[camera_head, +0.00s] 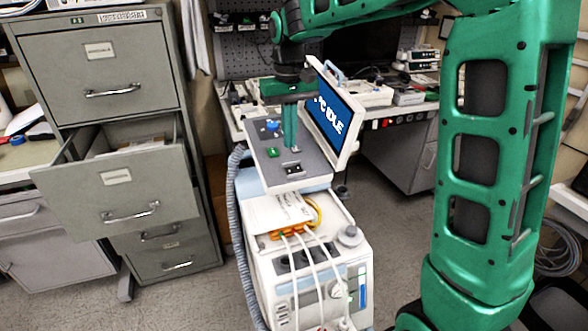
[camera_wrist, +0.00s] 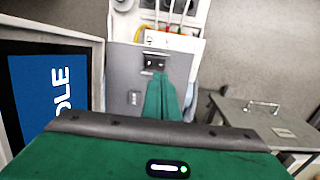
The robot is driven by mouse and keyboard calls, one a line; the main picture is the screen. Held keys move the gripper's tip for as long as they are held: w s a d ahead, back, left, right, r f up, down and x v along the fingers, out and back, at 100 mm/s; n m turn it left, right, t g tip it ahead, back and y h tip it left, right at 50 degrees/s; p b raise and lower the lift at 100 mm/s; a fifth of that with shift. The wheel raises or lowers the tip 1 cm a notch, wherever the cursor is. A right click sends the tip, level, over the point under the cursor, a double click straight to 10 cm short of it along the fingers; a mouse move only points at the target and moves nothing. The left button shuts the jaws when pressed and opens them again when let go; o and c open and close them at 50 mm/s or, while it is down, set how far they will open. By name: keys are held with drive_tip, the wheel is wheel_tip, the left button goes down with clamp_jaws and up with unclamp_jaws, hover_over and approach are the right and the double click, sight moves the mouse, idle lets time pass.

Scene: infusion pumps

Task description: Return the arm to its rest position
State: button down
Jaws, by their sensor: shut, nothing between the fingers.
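My green arm reaches in from the right of the head view and bends down over a pump cart. My gripper (camera_head: 290,146) points down with its green fingers together and nothing between them. It is over the grey control panel (camera_head: 315,172) on top of the cart. In the wrist view the closed fingers (camera_wrist: 163,77) appear just beside a small dark switch plate (camera_wrist: 155,62). I cannot tell whether the tips touch the panel. The panel also carries a blue knob (camera_head: 272,126) and a green button (camera_head: 273,151).
A tilted screen (camera_head: 335,115) reading "IDLE" stands close right of my gripper. A filing cabinet (camera_head: 95,55) with an open drawer (camera_head: 118,193) is at left. A bench with equipment (camera_head: 405,110) is behind. A grey hose (camera_head: 236,225) hangs along the cart's left side.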

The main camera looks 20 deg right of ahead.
idle(0.3)
drive_tip(key=s+d+f+m, duration=0.1)
drive_tip(key=s+d+m, duration=0.1)
drive_tip(key=s+d, duration=0.8)
drive_tip(key=s+d+f+m, duration=0.25)
drive_tip(key=s+d, duration=0.45)
drive_tip(key=s, duration=0.7)
drive_tip(key=s+f+m, duration=0.2)
drive_tip(key=s+f, duration=0.1)
drive_tip(key=s, duration=0.7)
drive_tip(key=shift+s+d+f, duration=0.25)
drive_tip(key=shift+d+f, duration=0.05)
drive_tip(key=shift+d, duration=0.1)
